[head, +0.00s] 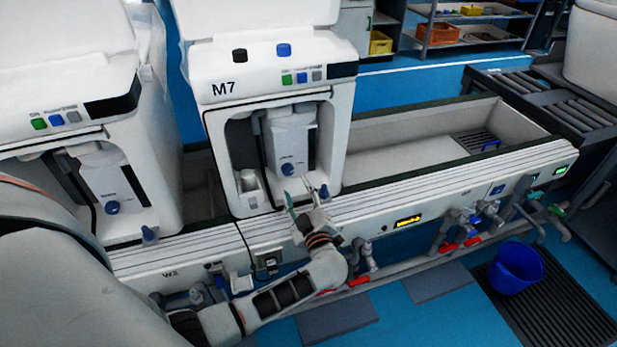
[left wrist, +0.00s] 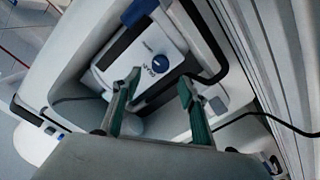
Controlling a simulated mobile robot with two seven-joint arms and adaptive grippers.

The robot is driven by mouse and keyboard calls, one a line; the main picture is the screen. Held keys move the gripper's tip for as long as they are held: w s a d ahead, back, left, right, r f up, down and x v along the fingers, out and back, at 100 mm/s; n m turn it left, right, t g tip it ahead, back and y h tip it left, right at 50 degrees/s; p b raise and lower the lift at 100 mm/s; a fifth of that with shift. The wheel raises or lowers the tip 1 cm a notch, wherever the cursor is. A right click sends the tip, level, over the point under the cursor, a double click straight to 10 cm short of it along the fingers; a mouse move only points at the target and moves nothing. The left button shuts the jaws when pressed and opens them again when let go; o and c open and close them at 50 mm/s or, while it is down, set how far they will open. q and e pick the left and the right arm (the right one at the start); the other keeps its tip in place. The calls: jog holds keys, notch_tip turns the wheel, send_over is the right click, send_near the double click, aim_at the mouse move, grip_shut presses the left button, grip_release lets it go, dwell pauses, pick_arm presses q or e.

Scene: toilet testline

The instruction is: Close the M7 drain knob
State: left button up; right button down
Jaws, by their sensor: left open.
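The M7 machine (head: 222,88) is a white unit with an open front bay, near the middle of the head view. A round blue knob (head: 288,169) sits low on the white block inside its bay. In the left wrist view a round blue knob with a white mark (left wrist: 159,64) shows beyond the fingertips. Another small blue knob (head: 324,191) is at the bay's lower right edge. I cannot read which is the drain knob. My left gripper (head: 304,190) is open and empty, its fingers pointing at the bay's lower front; they also show in the left wrist view (left wrist: 159,82). My right gripper is not in view.
A similar white machine (head: 62,85) stands to the left. A ribbed white ledge (head: 400,195) runs below the machines, with pipes and red-handled valves underneath. An open trough (head: 400,160) lies to the right. A blue bucket (head: 515,268) stands on the floor grate.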

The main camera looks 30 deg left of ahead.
aim_at(289, 172)
pick_arm(q)
jog(key=x, duration=0.3)
jog(key=b+x, duration=0.1)
jog(key=x, duration=0.2)
jog(key=shift+a+f, duration=0.15)
jog(key=shift+f, duration=0.05)
jog(key=shift+w+a+r, duration=0.15)
jog(key=shift+w+a, duration=0.25)
jog(key=c, duration=1.1)
